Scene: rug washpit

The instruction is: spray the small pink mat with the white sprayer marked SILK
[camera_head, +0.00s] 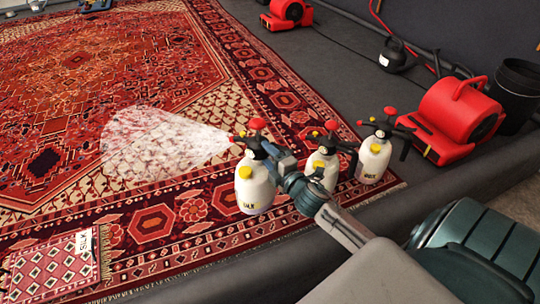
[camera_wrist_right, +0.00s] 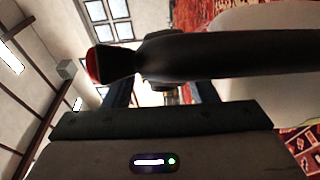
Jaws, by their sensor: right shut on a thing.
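My right gripper (camera_head: 276,163) is shut on a white sprayer (camera_head: 253,190) with a black head and red parts, holding it upright by the head. The small label on its front is hard to read. A wide white spray cone (camera_head: 160,145) leaves its nozzle leftward over the large red rug, away from the small mat. In the right wrist view the sprayer's dark handle (camera_wrist_right: 220,55) and red tip fill the top. My left gripper is not in view.
Two similar white sprayers (camera_head: 322,165) (camera_head: 373,158) stand close to the right of the held one. The large patterned rug (camera_head: 60,110) covers the left. A red blower (camera_head: 455,115), a black bucket (camera_head: 515,95) and another red blower (camera_head: 288,12) stand beyond.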

